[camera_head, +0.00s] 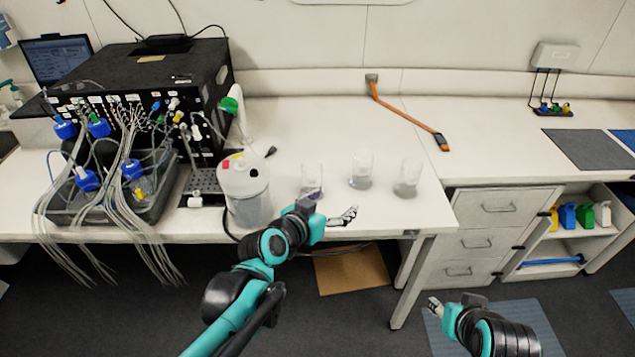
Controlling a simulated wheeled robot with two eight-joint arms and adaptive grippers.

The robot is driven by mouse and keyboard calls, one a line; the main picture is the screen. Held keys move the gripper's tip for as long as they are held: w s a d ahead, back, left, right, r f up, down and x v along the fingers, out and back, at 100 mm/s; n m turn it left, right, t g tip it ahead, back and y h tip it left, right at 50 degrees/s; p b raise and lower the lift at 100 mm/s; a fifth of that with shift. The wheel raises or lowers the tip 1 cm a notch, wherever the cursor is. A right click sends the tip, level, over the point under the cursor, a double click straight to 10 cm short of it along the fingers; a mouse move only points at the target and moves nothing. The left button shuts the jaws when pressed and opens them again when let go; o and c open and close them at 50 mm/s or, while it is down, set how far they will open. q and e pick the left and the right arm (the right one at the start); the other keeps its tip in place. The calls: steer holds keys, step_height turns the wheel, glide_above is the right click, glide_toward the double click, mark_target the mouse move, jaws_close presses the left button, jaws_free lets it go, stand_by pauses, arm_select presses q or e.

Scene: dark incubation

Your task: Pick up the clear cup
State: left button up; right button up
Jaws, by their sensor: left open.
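Three clear cups stand upright in a row on the white bench: a left one (311,178), a middle one (361,169) and a right one (408,177). My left gripper (349,214) is open and empty at the bench's front edge, in front of the left and middle cups and apart from the middle and right ones. My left wrist is close to the foot of the left cup; I cannot tell whether they touch. My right gripper (435,307) is low at the right, in front of the bench; its fingers are too small to read.
A white container (245,190) stands left of the cups, beside a black machine (150,85) with many tubes. An orange strap-like tool (405,112) lies behind the cups. Drawers (487,242) are at the right. The bench between the cups and tool is clear.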

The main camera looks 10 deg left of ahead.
arm_select(q)
steer(key=w+t+b, duration=0.1)
steer(key=w+t, duration=0.1)
steer(key=w, duration=0.3)
steer(key=n+t+y+b, duration=0.2)
steer(key=n+t+y, duration=0.1)
steer(key=n+y, duration=0.15)
glide_toward(312, 166)
steer(key=shift+w+d+f+m+y, duration=0.2)
steer(key=shift+w+d+y, duration=0.1)
steer(key=shift+w, duration=0.3)
steer(key=shift+w+d+f+m+y, duration=0.15)
steer(key=shift+w+d+f, duration=0.1)
steer(key=shift+w, duration=0.4)
steer(key=shift+w+a, duration=0.1)
steer(key=shift+w, duration=0.3)
steer(key=w, duration=0.2)
steer(key=w+b, duration=0.1)
steer(key=w, duration=0.1)
steer(key=w+a+b, duration=0.1)
steer(key=w, duration=0.1)
steer(key=shift+w+r, duration=0.25)
steer(key=shift+w, duration=0.15)
steer(key=c, duration=1.7)
steer(key=shift+r, duration=0.1)
